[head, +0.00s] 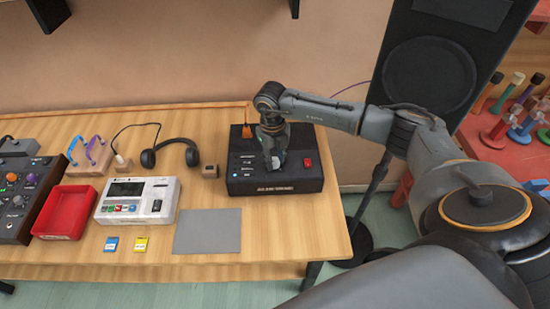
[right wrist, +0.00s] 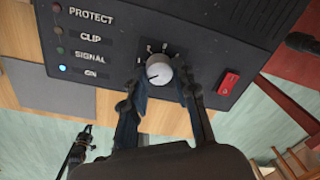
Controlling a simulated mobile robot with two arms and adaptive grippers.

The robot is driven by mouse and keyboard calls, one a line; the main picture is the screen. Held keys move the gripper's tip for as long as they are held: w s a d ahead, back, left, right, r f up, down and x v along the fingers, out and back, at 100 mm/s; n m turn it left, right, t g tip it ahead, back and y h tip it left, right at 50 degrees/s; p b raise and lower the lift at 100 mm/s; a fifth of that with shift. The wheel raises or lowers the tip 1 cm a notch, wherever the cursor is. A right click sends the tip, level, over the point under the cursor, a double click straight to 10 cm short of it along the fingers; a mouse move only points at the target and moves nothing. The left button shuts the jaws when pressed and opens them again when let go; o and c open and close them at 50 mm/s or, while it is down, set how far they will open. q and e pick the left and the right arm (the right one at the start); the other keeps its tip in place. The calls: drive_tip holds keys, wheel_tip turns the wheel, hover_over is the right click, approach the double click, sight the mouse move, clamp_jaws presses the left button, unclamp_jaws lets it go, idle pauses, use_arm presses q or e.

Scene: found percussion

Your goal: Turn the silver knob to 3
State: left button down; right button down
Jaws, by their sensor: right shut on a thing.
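The silver knob (right wrist: 158,70) sits on the front of the black amplifier box (right wrist: 100,35), inside a dial with small marks that are too small to read surely. A dark pointer line on the knob points toward the lower left in the right wrist view. My right gripper (right wrist: 162,84) is shut on the knob, one finger on each side of it. In the head view my right gripper (head: 275,163) reaches down over the black box (head: 245,183) and hides most of the knob. My left gripper is not in view.
A red switch (right wrist: 229,82) is right of the knob, with status lights at left. On the table (head: 170,258) are headphones (head: 148,158), a white device (head: 139,216), a red tray (head: 64,236) and a grey mat (head: 207,232). A loudspeaker (head: 432,68) stands behind my arm.

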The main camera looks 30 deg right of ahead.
drive_tip(key=m+b, duration=0.1)
drive_tip(key=m, duration=0.5)
drive_tip(key=shift+a+m, duration=0.1)
drive_tip(key=shift+m, duration=0.3)
drive_tip(key=m, duration=0.2)
drive_tip(key=shift+w+m+b, duration=0.1)
drive_tip(key=shift+m+b, duration=0.2)
drive_tip(key=shift+m, duration=0.1)
drive_tip(key=m, duration=0.3)
drive_tip(key=shift+m+g, duration=0.3)
drive_tip(key=shift+m, duration=0.1)
drive_tip(key=m, duration=0.3)
drive_tip(key=shift+w+m+y+p, duration=0.1)
drive_tip(key=shift+m+y+p, duration=0.2)
drive_tip(key=m, duration=0.2)
drive_tip(key=shift+r+m+p, duration=0.1)
drive_tip(key=shift+m+p, duration=0.2)
drive_tip(key=shift+p, duration=0.05)
drive_tip(key=m+p, duration=0.2)
drive_tip(key=m, duration=0.4)
drive_tip(key=shift+w, duration=0.1)
